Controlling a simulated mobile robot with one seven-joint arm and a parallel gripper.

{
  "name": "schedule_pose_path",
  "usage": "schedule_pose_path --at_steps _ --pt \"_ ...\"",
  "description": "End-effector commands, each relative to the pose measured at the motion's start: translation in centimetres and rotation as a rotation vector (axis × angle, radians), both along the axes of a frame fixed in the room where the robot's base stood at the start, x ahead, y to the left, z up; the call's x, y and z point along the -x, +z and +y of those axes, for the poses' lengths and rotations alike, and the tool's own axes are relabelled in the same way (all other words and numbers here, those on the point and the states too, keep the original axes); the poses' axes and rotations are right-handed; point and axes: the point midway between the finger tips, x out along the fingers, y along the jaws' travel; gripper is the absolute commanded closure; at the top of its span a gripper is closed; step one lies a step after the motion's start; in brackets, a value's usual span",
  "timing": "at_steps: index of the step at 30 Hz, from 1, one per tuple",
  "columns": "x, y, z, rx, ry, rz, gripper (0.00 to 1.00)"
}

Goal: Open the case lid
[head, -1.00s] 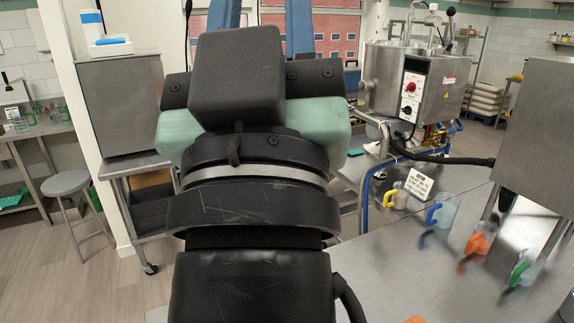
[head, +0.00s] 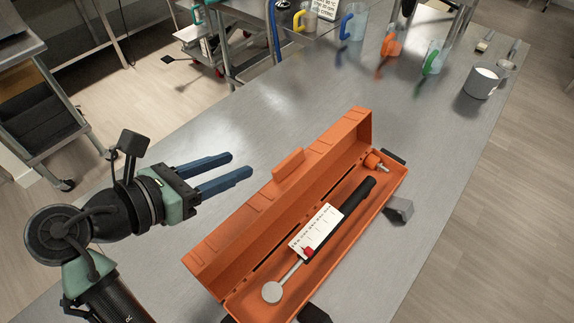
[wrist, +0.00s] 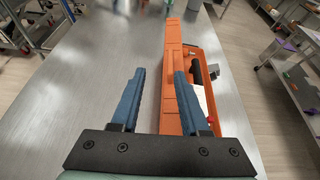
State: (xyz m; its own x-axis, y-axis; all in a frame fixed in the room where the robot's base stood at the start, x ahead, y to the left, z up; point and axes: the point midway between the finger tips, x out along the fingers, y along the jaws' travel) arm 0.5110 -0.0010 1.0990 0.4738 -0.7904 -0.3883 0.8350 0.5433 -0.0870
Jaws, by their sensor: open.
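The orange case (head: 392,190) lies on the steel table with its lid (head: 250,205) standing up along the left side, so the inside shows. Inside lie a dark-handled tool with a round pale end (head: 272,291), a white card with markings (head: 316,232) and a small orange-and-metal piece (head: 377,163). My gripper (head: 240,168) is open and empty, left of the lid and apart from it in the head view. In the wrist view its blue fingers (wrist: 157,82) point forward, with the orange lid (wrist: 172,75) beyond and between them.
The steel table (head: 270,115) is clear around the lid's far end. Several jugs with coloured handles, such as the green one (head: 433,58), stand at the back. A metal cup of white contents (head: 483,80) stands at the right. A dark grey block (head: 398,208) sits beside the case.

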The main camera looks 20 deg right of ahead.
Motion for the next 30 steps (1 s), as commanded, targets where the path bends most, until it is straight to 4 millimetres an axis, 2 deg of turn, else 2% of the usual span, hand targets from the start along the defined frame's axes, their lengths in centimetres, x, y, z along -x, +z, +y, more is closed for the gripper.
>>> schedule_pose_path --at_steps 1,4,8,13,21,30 --pt "0.5 -0.9 0.1 0.04 -0.003 0.053 0.55" --pt "1.3 -1.4 0.0 0.089 -0.008 0.124 0.55" --pt "1.3 -1.8 -0.5 0.107 -0.012 0.149 0.55" --pt "0.3 -2.7 -2.7 0.105 -0.015 0.148 0.55" --pt "-2.1 -4.8 -7.5 0.103 -0.014 0.148 0.55" --pt "-3.7 -6.1 -10.5 0.103 -0.011 0.143 0.55"
